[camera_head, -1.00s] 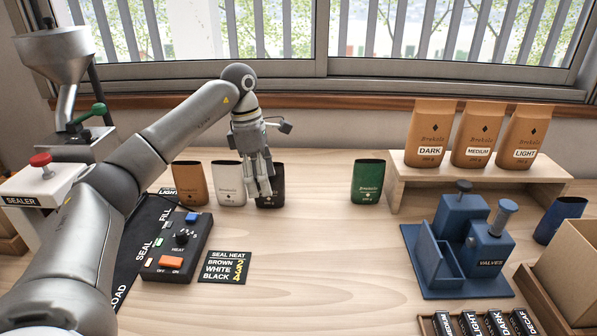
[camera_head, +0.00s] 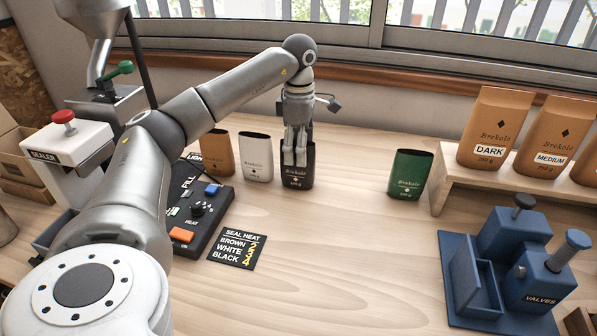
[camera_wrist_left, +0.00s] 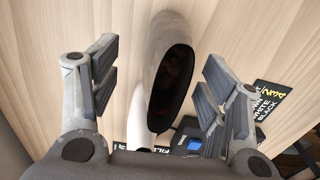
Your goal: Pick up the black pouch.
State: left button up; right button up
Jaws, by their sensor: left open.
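The black pouch (camera_head: 297,180) stands upright on the table at the right end of the row of pouches beside the control box. My left gripper (camera_head: 295,160) points down at it, open, with its fingers covering part of the pouch's upper front in the head view. In the left wrist view the dark open mouth of a pouch (camera_wrist_left: 174,82) shows between the two spread finger pads (camera_wrist_left: 158,85), with free space on both sides. My right gripper is in neither view.
A white pouch (camera_head: 257,158) stands close on the left, with a brown pouch (camera_head: 220,152) beyond it. A green pouch (camera_head: 409,174) stands apart on the right. The control box (camera_head: 205,215) and seal heat card (camera_head: 237,250) lie nearer. Bare wood lies to the right.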

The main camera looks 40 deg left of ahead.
pick_arm(q)
jog(key=f, duration=0.3)
jog(key=shift+s+f, duration=0.35)
jog(key=shift+s, duration=0.05)
jog(key=shift+f, duration=0.35)
jog(key=shift+w, duration=0.1)
jog(key=shift+c, duration=0.2)
jog(key=shift+r, duration=0.1)
jog(key=c, duration=1.1)
